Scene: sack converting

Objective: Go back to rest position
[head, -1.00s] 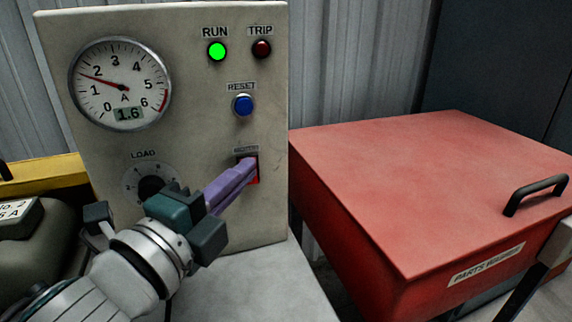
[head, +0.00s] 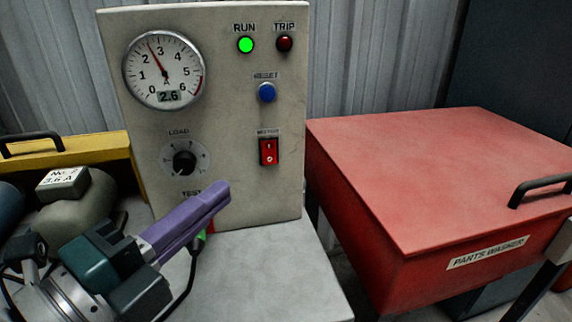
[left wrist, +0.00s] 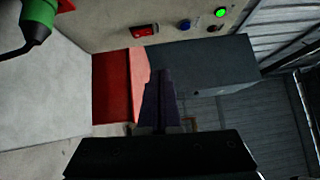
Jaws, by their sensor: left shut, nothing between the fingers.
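My left gripper (head: 222,190) is shut and empty, its purple fingers together in front of the lower part of the control panel (head: 225,95). It is clear of the red rocker switch (head: 268,152), which shows uncovered on the panel's right side. The RUN lamp (head: 246,45) glows green and the TRIP lamp (head: 285,44) is dark red. The gauge (head: 163,72) reads 2.6. In the left wrist view the dark fingers (left wrist: 160,95) are together, with the rocker switch (left wrist: 144,31) beyond them. My right gripper is not in view.
The red parts washer box (head: 440,180) stands to the right. A yellow box with a black handle (head: 70,160) and a rounded motor (head: 85,205) are at left. The grey bench top (head: 265,280) is bare to the right of the gripper. A green connector (left wrist: 38,22) shows in the left wrist view.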

